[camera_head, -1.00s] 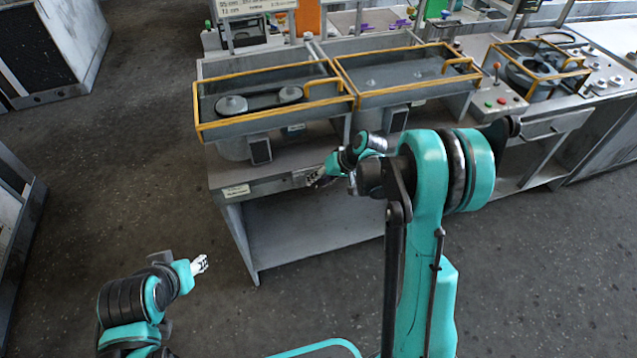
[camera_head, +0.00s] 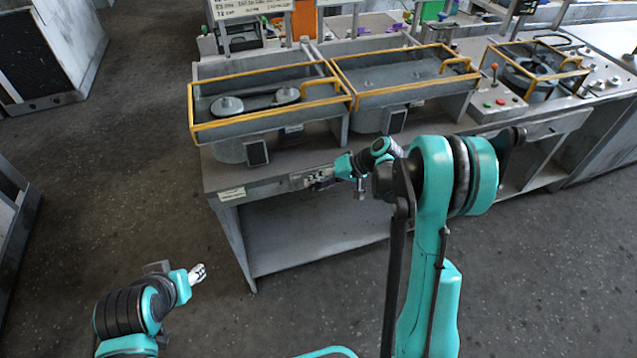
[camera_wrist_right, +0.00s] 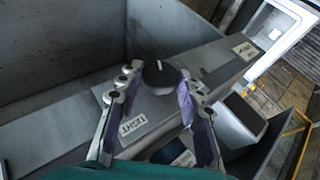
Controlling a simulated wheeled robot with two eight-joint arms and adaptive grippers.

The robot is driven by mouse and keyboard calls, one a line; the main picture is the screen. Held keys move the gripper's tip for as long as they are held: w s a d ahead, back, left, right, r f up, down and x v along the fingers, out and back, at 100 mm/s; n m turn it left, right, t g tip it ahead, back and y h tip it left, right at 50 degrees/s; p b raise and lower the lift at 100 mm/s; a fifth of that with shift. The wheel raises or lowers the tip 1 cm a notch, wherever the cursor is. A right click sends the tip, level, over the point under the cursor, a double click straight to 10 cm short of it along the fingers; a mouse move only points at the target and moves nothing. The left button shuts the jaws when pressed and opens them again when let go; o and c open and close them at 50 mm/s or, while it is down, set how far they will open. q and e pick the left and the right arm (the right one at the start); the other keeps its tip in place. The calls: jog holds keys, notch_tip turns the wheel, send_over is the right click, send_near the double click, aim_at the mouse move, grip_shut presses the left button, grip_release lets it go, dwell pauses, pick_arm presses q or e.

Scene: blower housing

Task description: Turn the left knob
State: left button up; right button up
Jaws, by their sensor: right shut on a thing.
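A round black knob (camera_wrist_right: 159,73) with a white pointer mark sits on the bench's grey front panel (camera_wrist_right: 205,68) in the right wrist view. The fingers of my right gripper (camera_wrist_right: 157,84) are on either side of it, shut on it. The pointer mark points toward the top of that picture. In the head view my right gripper (camera_head: 318,178) is at the bench's front edge, and the knob is too small to make out there. My left gripper (camera_head: 198,273) is low at the left, away from the bench, over the floor. Its finger opening is too small to judge.
The grey bench (camera_head: 300,222) carries two yellow-railed trays (camera_head: 270,118), one with round pulleys. A white label (camera_head: 232,194) is on its front left. A panel with red and green buttons (camera_head: 500,102) stands to the right. The floor in front is clear.

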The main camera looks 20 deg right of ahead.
jog(key=o, duration=1.2)
jog(key=shift+c, duration=0.2)
jog(key=v, duration=1.2)
